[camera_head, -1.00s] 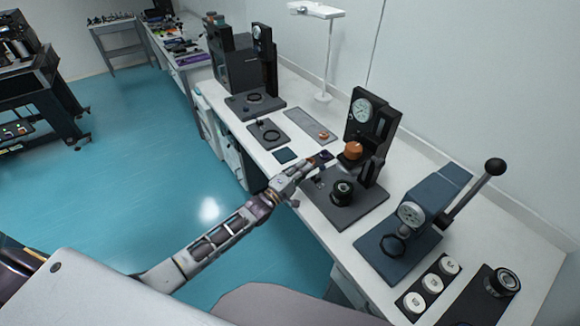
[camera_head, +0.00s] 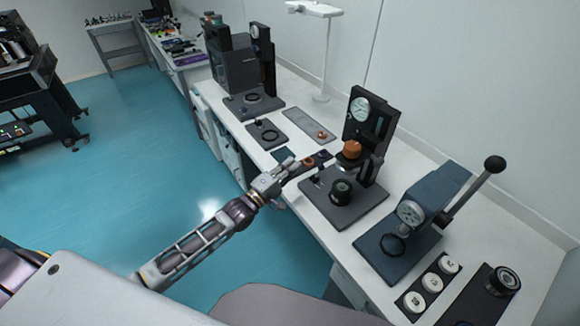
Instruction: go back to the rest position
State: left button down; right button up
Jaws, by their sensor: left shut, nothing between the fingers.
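My left arm comes in from the lower left, and its gripper (camera_head: 288,175) is over the front edge of the white bench (camera_head: 400,165). The gripper is shut with nothing held. Its fingers point towards a small dark strip with a copper-coloured ring (camera_head: 308,161), close to the black gauge stand (camera_head: 345,207). I cannot tell whether the fingertips touch the strip. My right gripper is not in view.
A blue lever press (camera_head: 410,245) and a black tray of white round pieces (camera_head: 432,283) stand on the near part of the bench. A dark instrument (camera_head: 237,70) and a white lamp stand (camera_head: 325,60) are farther back. Teal floor (camera_head: 130,170) lies open on the left.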

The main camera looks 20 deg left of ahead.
pick_arm(q)
jog(key=shift+s+r, duration=0.2)
dwell(0.4)
dwell(0.3)
